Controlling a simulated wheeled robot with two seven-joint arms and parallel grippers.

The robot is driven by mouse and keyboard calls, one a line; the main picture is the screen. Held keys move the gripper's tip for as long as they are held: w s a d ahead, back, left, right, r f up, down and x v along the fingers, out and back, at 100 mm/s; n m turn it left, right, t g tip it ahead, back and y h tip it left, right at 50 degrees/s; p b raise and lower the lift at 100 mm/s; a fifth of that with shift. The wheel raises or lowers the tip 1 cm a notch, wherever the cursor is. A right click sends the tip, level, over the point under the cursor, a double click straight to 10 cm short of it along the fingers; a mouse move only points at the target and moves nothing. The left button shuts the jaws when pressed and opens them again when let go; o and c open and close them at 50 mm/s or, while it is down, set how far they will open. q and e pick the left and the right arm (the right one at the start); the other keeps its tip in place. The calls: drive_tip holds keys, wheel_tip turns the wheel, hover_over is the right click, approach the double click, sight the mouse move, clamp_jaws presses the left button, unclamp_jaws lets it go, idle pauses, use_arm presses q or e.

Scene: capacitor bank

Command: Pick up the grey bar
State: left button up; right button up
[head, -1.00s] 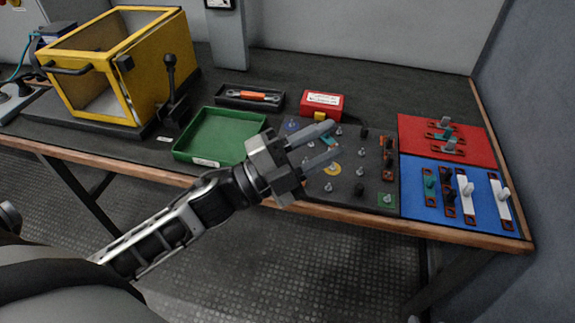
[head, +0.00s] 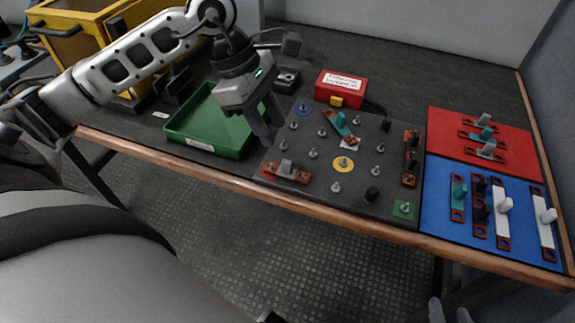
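A copper-coloured bar with a grey knob, the grey bar (head: 287,172), lies at the front left of the dark stud board (head: 320,190). My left gripper (head: 268,128) points down above the board's left edge, behind and left of this bar. Its fingers look apart, with nothing seen between them. Two more grey-knobbed bars (head: 484,120) (head: 488,149) lie on the red mat (head: 515,140). Two grey tips at the bottom edge look like my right gripper (head: 449,312), with a gap between them; the rest is out of frame.
A teal-knobbed bar (head: 340,124) lies tilted on the board among studs. The green tray (head: 205,140) is empty, left of the board. A red box (head: 340,87) stands behind it. The blue mat (head: 435,210) holds several bars. A yellow-framed box (head: 105,25) stands back left.

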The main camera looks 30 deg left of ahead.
sight(287, 161)
use_arm(q)
drive_tip(key=x, duration=0.3)
drive_tip(key=shift+d+f, duration=0.15)
drive_tip(key=shift+f, duration=0.05)
drive_tip(key=shift+s+x, duration=0.1)
drive_tip(key=shift+x, duration=1.3)
drive_tip(key=shift+s+x, duration=0.15)
drive_tip(key=shift+x, duration=1.2)
drive_tip(key=shift+d, duration=0.1)
clamp_jaws()
